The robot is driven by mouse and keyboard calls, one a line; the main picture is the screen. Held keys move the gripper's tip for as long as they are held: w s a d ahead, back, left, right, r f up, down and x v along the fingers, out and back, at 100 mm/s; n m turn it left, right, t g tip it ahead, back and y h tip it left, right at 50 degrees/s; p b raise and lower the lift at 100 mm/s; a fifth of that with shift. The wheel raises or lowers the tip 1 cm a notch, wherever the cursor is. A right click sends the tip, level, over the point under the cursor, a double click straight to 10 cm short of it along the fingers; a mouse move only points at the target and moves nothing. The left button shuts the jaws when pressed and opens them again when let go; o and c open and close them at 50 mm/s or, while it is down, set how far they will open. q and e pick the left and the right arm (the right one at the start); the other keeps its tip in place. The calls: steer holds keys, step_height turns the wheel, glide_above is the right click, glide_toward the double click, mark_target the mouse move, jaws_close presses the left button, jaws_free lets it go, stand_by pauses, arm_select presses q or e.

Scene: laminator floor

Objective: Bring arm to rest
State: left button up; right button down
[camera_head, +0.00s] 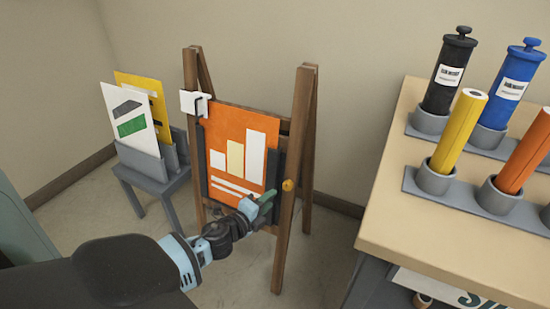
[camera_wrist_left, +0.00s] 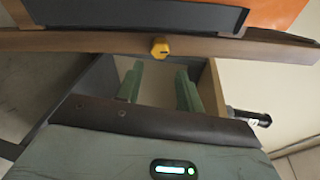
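My left arm reaches in from the lower left in the head view. Its gripper (camera_head: 267,202), with green fingers, is by the lower right of the wooden easel (camera_head: 299,130), near the yellow knob (camera_head: 288,185). In the left wrist view the two green fingers (camera_wrist_left: 159,84) stand apart with nothing between them, and the knob (camera_wrist_left: 160,47) on a wooden bar shows just beyond them. I cannot tell whether the gripper touches the easel. An orange poster with a bar chart (camera_head: 238,153) stands on the easel. My right gripper is not in view.
A grey rack (camera_head: 158,165) with a white and a yellow sheet stands left of the easel. A wooden-topped table (camera_head: 400,215) at the right carries holders with black, blue, yellow and orange rolls or cylinders. Bare floor shows between easel and table.

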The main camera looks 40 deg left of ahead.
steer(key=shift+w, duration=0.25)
